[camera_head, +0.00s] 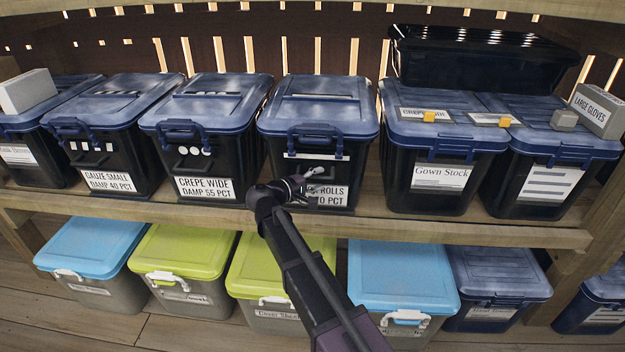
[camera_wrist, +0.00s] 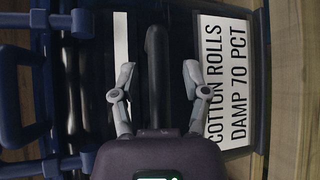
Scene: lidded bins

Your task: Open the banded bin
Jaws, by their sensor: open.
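The banded bin (camera_head: 352,165) is a black bin on the upper shelf with a blue lid (camera_head: 318,103), a blue front latch (camera_head: 316,132) and one white horizontal band. Its lid is shut. Its label reads "Cotton rolls damp 70 pct" in the wrist view (camera_wrist: 226,80), where the white band (camera_wrist: 121,45) and blue latch (camera_wrist: 40,75) lie to the left. My gripper (camera_head: 304,179) is at the bin's front, below the latch. In the wrist view its open fingers (camera_wrist: 158,75) lie either side of the black handle (camera_wrist: 156,50); I cannot tell whether they touch it.
A dotted "Crepe wide" bin (camera_head: 206,155) stands to the left, a striped bin (camera_head: 110,155) beyond it. Several blue- and green-lidded bins fill the lower level.

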